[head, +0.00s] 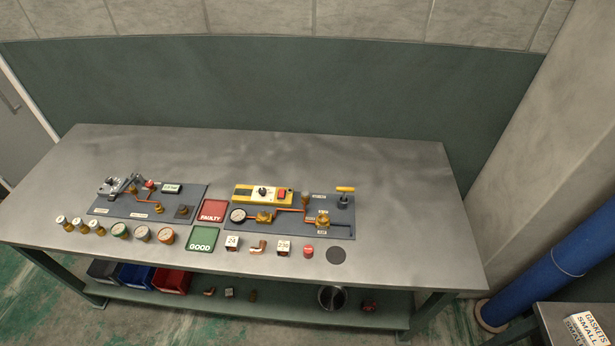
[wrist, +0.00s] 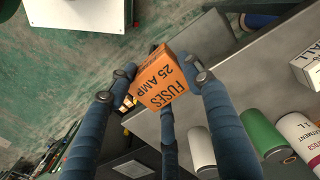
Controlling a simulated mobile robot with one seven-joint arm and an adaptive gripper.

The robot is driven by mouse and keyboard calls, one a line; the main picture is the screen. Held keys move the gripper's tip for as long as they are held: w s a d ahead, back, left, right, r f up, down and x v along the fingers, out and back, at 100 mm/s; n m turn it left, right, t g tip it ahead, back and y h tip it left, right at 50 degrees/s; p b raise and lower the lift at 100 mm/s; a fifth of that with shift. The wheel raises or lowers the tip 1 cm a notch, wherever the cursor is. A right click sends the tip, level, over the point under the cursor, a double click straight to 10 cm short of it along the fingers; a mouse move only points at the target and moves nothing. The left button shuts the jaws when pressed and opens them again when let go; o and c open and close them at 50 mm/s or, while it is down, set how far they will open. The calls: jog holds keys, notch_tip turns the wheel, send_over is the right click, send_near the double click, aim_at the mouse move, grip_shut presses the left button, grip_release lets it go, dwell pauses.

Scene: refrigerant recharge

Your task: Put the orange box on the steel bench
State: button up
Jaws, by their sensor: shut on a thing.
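The orange box (wrist: 158,86), printed "FUSES 25 AMP", is between the blue fingers of my gripper (wrist: 160,76) in the wrist view. My gripper is shut on it, and the box is tilted in the picture. A grey surface lies behind it; I cannot tell how far below. The steel bench (head: 400,170) fills the middle of the head view. Neither my gripper nor the orange box shows in the head view.
Panels with fittings, a red FAULTY tray (head: 213,203), a green GOOD tray (head: 194,246) and small parts occupy the bench front. Its back strip and right end are clear. A white gaskets box (head: 590,326) sits lower right. Cans (wrist: 262,132) stand beside my gripper.

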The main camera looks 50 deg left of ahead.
jog(key=w+a+r+n+p, duration=0.1)
jog(key=w+a+n, duration=0.2)
jog(key=a, duration=0.7)
jog(key=w+a+n, duration=0.3)
jog(key=a, duration=0.6)
jog(key=w+a+r+n+p, duration=0.1)
jog(key=w+a+n, duration=0.15)
jog(key=a, duration=0.75)
jog(key=s+a+n, duration=0.2)
jog(key=s+a, duration=0.1)
jog(key=a, duration=0.6)
jog(key=s+a+n+p, duration=0.1)
jog(key=s+a+n, duration=0.2)
jog(key=a, duration=0.6)
jog(key=s+a+r+n+p, duration=0.1)
jog(key=s+a+n, duration=0.2)
jog(key=a, duration=0.7)
jog(key=shift+r+n, duration=0.1)
jog(key=shift+n, duration=0.15)
jog(key=w+a, duration=0.3)
jog(key=w+a+f, duration=0.1)
jog(key=w+a, duration=0.2)
jog(key=w, duration=0.1)
jog(key=w+a+b, duration=0.1)
jog(key=w+a, duration=0.2)
jog(key=w, duration=0.1)
jog(key=shift+w+a+f, duration=0.15)
jog(key=shift+w+a, duration=0.05)
jog(key=shift+a, duration=0.2)
jog(key=shift+w+a, duration=0.1)
